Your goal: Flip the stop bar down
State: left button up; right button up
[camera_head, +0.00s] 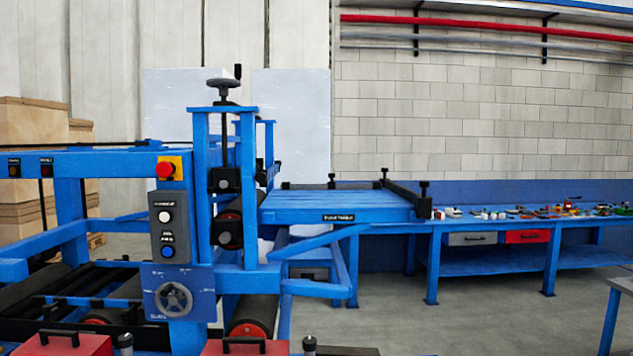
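A blue machine frame (250,230) stands in the middle of the head view, with a flat blue outfeed table (330,203) on its right side. A black bar (403,194) runs along the table's right end, with black knobs near its two ends; it looks like the stop bar. It stands above the tabletop edge. Another thin black bar (330,186) runs along the table's back edge. I cannot tell how the end bar is hinged. Neither of my grippers is in view.
A long blue workbench (480,224) with small parts stands along the brick wall. Red boxes (246,347) are at the bottom edge.

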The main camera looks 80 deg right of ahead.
aim_at(264, 177)
jog(key=z, duration=2)
